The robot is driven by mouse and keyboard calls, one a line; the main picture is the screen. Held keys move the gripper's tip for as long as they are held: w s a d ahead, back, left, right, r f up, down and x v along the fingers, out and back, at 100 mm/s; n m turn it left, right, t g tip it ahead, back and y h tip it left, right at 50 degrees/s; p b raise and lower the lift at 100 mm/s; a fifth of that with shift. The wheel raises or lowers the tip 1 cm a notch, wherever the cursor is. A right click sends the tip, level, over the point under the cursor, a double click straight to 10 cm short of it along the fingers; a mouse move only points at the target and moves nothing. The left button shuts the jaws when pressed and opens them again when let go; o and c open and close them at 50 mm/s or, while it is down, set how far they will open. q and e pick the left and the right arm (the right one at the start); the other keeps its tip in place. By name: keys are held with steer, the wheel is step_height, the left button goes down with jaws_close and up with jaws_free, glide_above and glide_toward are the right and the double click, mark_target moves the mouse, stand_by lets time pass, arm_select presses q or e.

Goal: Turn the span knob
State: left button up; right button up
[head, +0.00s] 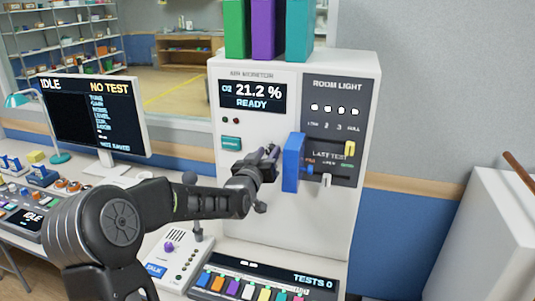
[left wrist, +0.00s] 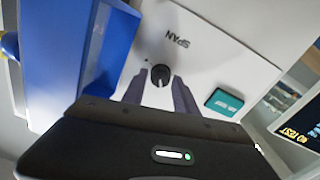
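The span knob (left wrist: 160,75) is a small round black knob with a pale pointer line, on a white panel below the printed word SPAN in the left wrist view. My left gripper (left wrist: 160,88) is open, one grey finger on each side of the knob with a gap between. I cannot tell how far the fingertips are from the panel. In the head view the left gripper (head: 271,153) is at the front of the white monitor cabinet (head: 230,190) and hides the knob. My right gripper is not in view.
A blue block-like part (head: 292,162) sticks out from the cabinet just right of the gripper; it also shows large in the left wrist view (left wrist: 75,50). A teal button (head: 230,143) is to the left. The cabinet screen (head: 252,96) reads 21.2 % READY.

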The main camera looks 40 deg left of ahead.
arm_select(q)
jaws_close()
steer(key=shift+f+b, duration=0.1)
steer(key=shift+b, duration=0.3)
steer(key=n+b, duration=0.1)
steer(key=b, duration=0.1)
steer(key=n+b, duration=0.2)
steer(key=b, duration=0.1)
steer(key=shift+f+n+b, duration=0.25)
steer(key=shift+n+b, duration=0.1)
steer(key=shift+n, duration=0.05)
steer(key=shift+r+n+b, duration=0.25)
steer(key=shift+n+b, duration=0.1)
steer(key=shift+n, duration=0.15)
steer(key=shift+a+r, duration=0.1)
steer(key=shift+o, duration=1.7)
jaws_free()
